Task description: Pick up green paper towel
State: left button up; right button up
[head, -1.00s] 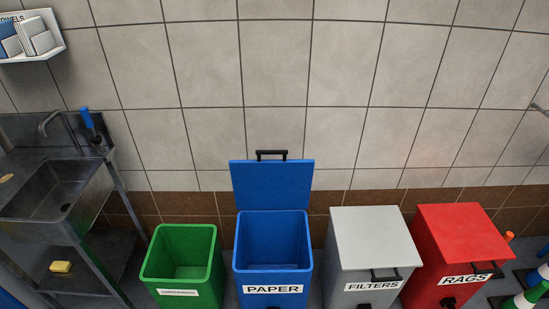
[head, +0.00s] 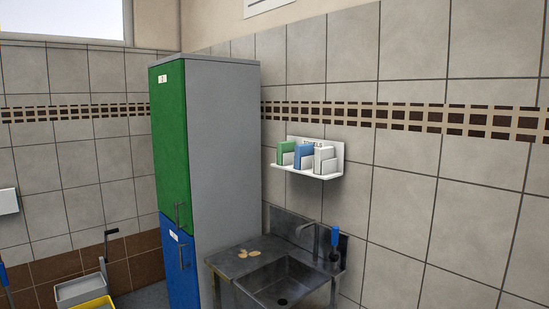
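A green paper towel pack (head: 286,152) stands at the left end of a white wall shelf (head: 318,174). A blue pack (head: 304,155) stands in the middle of the shelf and a white-grey one (head: 324,158) at its right. The shelf hangs on the tiled wall above the sink, right of the tall cabinet. Neither of my grippers is in the head view.
A tall cabinet (head: 222,150) with a green upper door and a blue lower door stands left of the shelf. A metal sink (head: 283,280) with a tap and a blue-handled brush (head: 335,243) is below the shelf. A grey and yellow cart (head: 88,291) is at lower left.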

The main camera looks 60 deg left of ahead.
aim_at(286, 146)
jog(key=u, duration=1.85)
